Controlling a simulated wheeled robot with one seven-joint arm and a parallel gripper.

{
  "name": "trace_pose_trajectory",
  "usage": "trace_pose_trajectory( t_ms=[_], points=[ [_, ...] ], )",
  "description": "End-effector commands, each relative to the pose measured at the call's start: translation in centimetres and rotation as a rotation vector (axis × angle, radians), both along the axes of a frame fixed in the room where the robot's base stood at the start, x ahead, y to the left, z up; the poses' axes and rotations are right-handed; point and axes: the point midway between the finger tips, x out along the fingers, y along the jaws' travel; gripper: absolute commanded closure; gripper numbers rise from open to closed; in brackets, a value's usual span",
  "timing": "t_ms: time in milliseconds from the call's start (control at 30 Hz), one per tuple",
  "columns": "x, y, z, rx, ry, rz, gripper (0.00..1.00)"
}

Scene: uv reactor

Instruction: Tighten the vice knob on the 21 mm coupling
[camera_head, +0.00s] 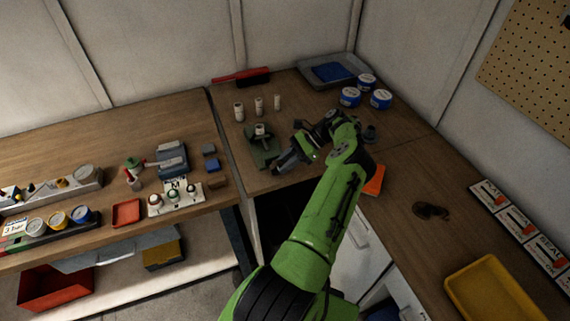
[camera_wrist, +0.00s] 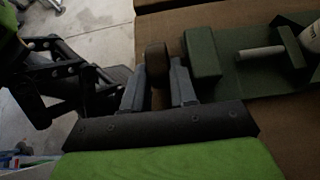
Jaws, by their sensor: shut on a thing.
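The green vice (camera_head: 255,153) stands on the corner bench near its front edge, and a pale cylindrical coupling (camera_head: 260,130) is at it. In the wrist view, the vice's green block (camera_wrist: 203,53), a grey rod (camera_wrist: 262,52) and part of the pale coupling (camera_wrist: 313,38) show at the right. The brown vice knob (camera_wrist: 157,60) is between the two grey fingers of my gripper (camera_wrist: 158,92), which is shut on it. In the head view, my gripper (camera_head: 280,166) is at the vice's near right side, and the knob is hidden there.
Three pale cylinders (camera_head: 258,106) stand behind the vice. Blue-and-white tins (camera_head: 350,97) and a grey tray (camera_head: 314,72) are at the back right. An orange item (camera_head: 374,181) lies right of my arm. A yellow tray (camera_head: 490,290) is at the lower right.

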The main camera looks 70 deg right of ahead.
Motion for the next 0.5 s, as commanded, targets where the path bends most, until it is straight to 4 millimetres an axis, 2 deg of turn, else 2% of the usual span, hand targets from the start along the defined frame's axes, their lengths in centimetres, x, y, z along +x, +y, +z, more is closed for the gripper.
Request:
trace_pose_trajectory(
  t_ms=[33, 267, 300, 367, 500],
  points=[
    [-0.09, 0.28, -0.60, 0.011, 0.006, 0.001, 1.00],
    [-0.11, 0.31, -0.64, 0.013, 0.008, 0.002, 1.00],
    [-0.11, 0.32, -0.64, 0.013, 0.008, 0.002, 0.69],
    [-0.10, 0.32, -0.65, 0.014, 0.008, 0.001, 0.63],
    [-0.07, 0.27, -0.51, 0.011, 0.007, 0.001, 0.63]
  ],
)
